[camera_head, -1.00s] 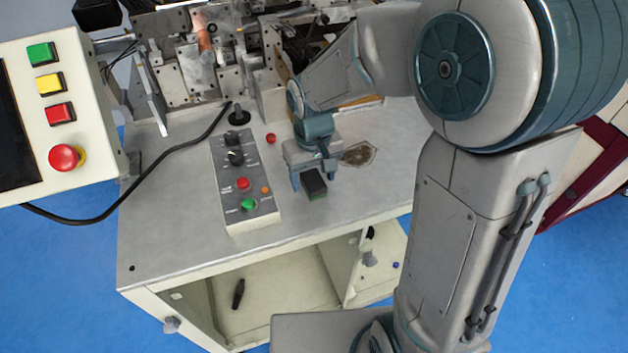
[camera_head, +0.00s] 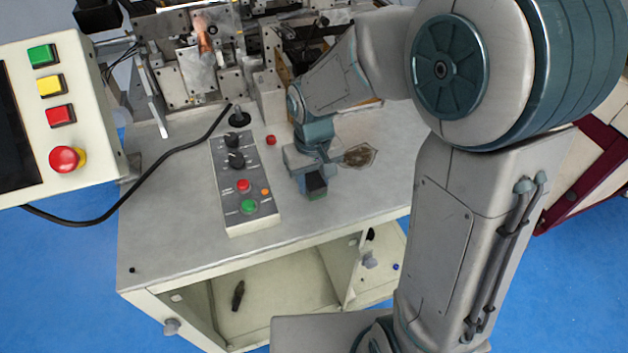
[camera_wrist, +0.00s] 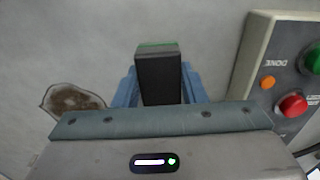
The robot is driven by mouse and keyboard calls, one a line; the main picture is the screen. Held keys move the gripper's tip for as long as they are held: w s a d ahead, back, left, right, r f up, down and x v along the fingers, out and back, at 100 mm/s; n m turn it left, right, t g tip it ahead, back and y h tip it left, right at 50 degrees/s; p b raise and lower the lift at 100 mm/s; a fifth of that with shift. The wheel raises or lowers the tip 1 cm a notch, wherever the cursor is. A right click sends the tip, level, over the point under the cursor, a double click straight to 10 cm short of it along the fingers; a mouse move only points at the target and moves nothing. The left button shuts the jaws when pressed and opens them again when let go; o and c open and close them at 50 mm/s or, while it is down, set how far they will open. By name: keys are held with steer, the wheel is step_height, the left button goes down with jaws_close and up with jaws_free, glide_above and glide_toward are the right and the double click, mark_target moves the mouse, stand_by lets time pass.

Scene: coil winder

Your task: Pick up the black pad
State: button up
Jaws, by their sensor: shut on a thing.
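The black pad (camera_head: 316,185) is a small dark block with a green lower edge, seen in the head view near the middle of the grey tabletop. It also shows in the wrist view (camera_wrist: 160,78), upright between the blue fingers. My gripper (camera_head: 313,187) points down at the table and is shut on the pad, with a finger on each side of it. The gripper also fills the lower part of the wrist view (camera_wrist: 160,85). I cannot tell whether the pad touches the tabletop.
A control box (camera_head: 244,185) with knobs and buttons stands left of my gripper. A small red knob (camera_head: 271,139) and the winder's metal parts (camera_head: 190,75) are behind. A brown patch (camera_head: 360,155) marks the tabletop (camera_head: 190,230) to the right. The tabletop front is clear.

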mark_target(315, 181)
steer(key=r, duration=0.4)
steer(key=shift+s+d+b, duration=0.2)
steer(key=shift+s+b, duration=0.1)
steer(key=shift+s, duration=0.05)
steer(key=s+d+r+b, duration=0.1)
steer(key=s+d+r, duration=0.3)
steer(key=s, duration=0.6)
step_height(315, 181, up, 2)
steer(key=shift+d+r, duration=0.2)
steer(key=shift+d, duration=0.1)
steer(key=shift+o, duration=0.6)
steer(key=shift+w, duration=0.1)
